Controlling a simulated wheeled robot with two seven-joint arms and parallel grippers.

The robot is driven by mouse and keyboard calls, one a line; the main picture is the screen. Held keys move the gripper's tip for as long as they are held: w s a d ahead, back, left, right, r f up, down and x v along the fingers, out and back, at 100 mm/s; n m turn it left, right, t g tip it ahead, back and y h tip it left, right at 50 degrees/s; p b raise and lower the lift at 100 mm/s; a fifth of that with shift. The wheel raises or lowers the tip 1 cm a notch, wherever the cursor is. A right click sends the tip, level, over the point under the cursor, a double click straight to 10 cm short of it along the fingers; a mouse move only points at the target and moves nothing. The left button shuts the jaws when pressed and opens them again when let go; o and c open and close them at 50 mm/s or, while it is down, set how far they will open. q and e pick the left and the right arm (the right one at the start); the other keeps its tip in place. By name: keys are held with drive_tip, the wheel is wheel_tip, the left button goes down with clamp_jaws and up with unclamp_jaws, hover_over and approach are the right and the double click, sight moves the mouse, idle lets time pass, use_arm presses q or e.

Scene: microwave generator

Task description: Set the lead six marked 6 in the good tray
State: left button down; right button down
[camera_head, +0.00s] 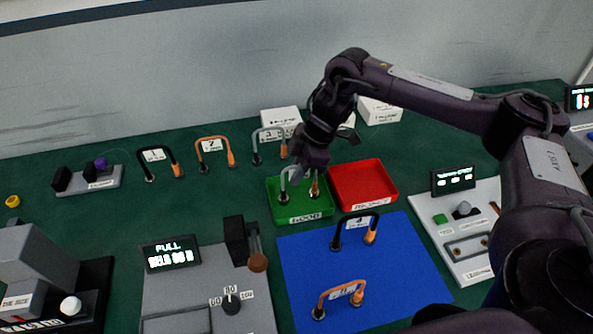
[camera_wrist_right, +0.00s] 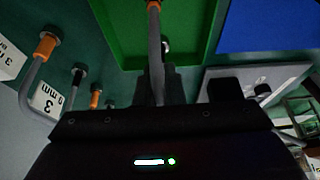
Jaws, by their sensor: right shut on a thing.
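My right gripper (camera_head: 300,170) is over the green tray labelled GOOD (camera_head: 318,216), its jaws shut on a grey lead (camera_head: 284,184) with an orange sleeve at one end. In the right wrist view the grey lead (camera_wrist_right: 155,45) runs up from between the fingers (camera_wrist_right: 158,88), with the green tray (camera_wrist_right: 190,30) behind it. The lead's ends show within the tray's outline; whether they touch its floor I cannot tell. The gripper hides the top of this lead, and no number 6 is readable on it. My left gripper is not in view.
A red tray (camera_head: 372,172) adjoins the green one on the right. A black lead (camera_head: 353,225) and an orange lead (camera_head: 330,292) stand on the blue mat (camera_head: 400,275). Behind left stand black (camera_head: 157,152), orange (camera_head: 213,141) and grey (camera_head: 262,133) leads with number cards.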

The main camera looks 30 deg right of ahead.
drive_tip(key=shift+f, duration=0.1)
drive_tip(key=c, duration=1.5)
unclamp_jaws()
drive_tip(key=b+v, duration=0.1)
drive_tip(key=v, duration=0.4)
drive_tip(key=p+v, duration=0.2)
drive_tip(key=v, duration=0.4)
drive_tip(key=shift+r+p, duration=0.3)
drive_tip(key=shift+p, duration=0.05)
drive_tip(key=shift+s+d+r, duration=0.1)
drive_tip(key=shift+d+r, duration=0.15)
drive_tip(key=shift+r, duration=0.05)
